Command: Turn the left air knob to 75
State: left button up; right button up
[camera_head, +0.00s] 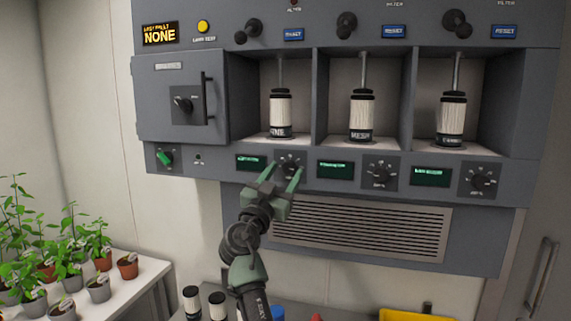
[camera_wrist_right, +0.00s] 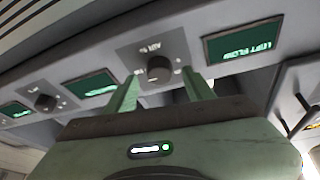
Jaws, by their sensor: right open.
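The left air knob (camera_head: 290,162) is a small dark dial on a square plate, beneath the left filter bay. It also shows in the right wrist view (camera_wrist_right: 158,69), beside a green screen reading "LEFT FLOW" (camera_wrist_right: 243,41). My right gripper (camera_head: 282,175) is open, its two green fingers pointing up at the panel just below the knob. In the right wrist view, the fingers (camera_wrist_right: 162,84) stand apart on either side below the knob, with nothing between them. I cannot tell whether they touch the knob. Its setting is too small to read. My left gripper is not in view.
Similar middle (camera_head: 380,173) and right (camera_head: 480,180) knobs sit further right. A green knob (camera_head: 165,157) is at left. A vent grille (camera_head: 360,228) lies below the panel. Potted plants stand on a white table (camera_head: 146,268) at lower left.

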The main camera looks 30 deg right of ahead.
jog(key=shift+w+d+r, duration=0.15)
jog(key=shift+w+d, duration=0.15)
jog(key=shift+d, duration=0.15)
grip_shut()
